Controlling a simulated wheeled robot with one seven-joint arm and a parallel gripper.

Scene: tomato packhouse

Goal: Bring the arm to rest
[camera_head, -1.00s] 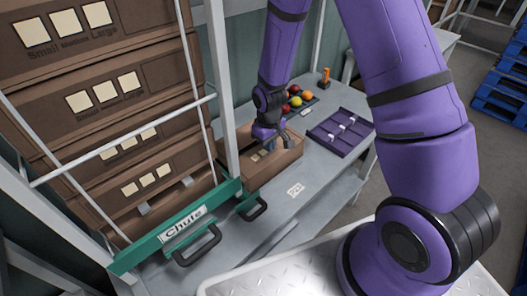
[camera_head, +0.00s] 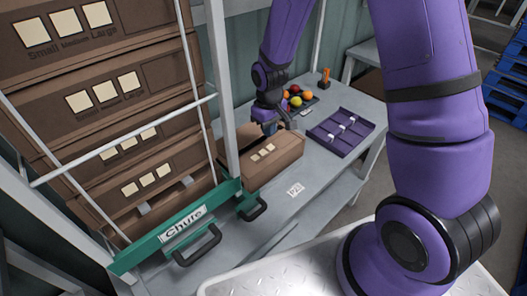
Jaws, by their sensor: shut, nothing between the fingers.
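My gripper (camera_head: 269,128) is at the end of my purple arm, above the back edge of a brown carton (camera_head: 279,165) on the grey bench. The gripper looks empty, and its fingertips are small and dark here. I cannot tell whether they touch the carton.
An orange-handled item (camera_head: 325,77) stands behind. Stacked cartons (camera_head: 110,95) and a green chute bar (camera_head: 180,230) are left.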

